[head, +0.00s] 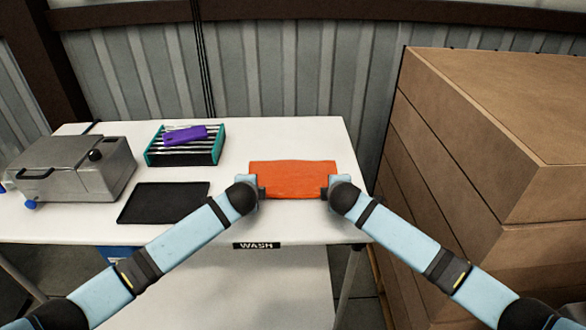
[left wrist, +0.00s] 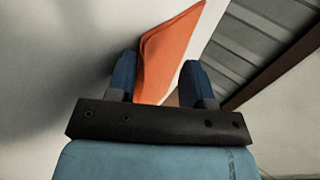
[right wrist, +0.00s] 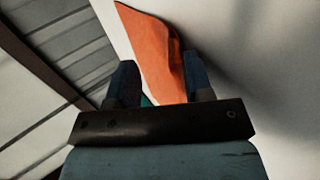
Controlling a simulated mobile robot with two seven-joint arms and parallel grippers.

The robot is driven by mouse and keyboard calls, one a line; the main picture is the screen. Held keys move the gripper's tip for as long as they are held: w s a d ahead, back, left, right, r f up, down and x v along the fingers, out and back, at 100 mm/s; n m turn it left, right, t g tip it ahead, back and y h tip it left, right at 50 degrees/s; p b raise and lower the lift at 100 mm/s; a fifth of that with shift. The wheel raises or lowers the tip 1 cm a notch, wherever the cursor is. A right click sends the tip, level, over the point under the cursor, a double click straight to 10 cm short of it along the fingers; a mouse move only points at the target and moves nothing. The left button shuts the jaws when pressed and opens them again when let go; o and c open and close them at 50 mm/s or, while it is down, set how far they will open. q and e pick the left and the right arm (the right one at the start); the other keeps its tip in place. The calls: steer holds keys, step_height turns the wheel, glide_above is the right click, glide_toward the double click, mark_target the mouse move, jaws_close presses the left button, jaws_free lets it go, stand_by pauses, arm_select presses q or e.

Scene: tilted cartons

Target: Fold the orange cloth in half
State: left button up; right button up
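The orange cloth (head: 292,176) lies as a wide rectangle near the front right of the white table. My left gripper (head: 256,188) is at its left edge and my right gripper (head: 328,188) is at its right edge, both near the front corners. In the left wrist view the cloth (left wrist: 168,50) runs between spread fingers (left wrist: 160,82). In the right wrist view the cloth (right wrist: 155,55) also runs between spread fingers (right wrist: 162,82). A curved, raised edge shows on it in both wrist views.
On the white table (head: 225,225) a black tray (head: 163,202) lies left of my left gripper. Behind it is a teal-ended rack (head: 185,150) with a purple item (head: 185,135) on top. A metal appliance (head: 75,168) stands far left. Large cartons (head: 480,150) rise close on the right.

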arm_select(q)
steer(key=s+r, duration=0.6)
steer(key=r, duration=0.3)
arm_select(e)
steer(key=s+r, duration=0.6)
steer(key=r, duration=0.3)
arm_select(q)
steer(key=shift+s+f, duration=0.1)
arm_select(e)
steer(key=shift+s+f, duration=0.1)
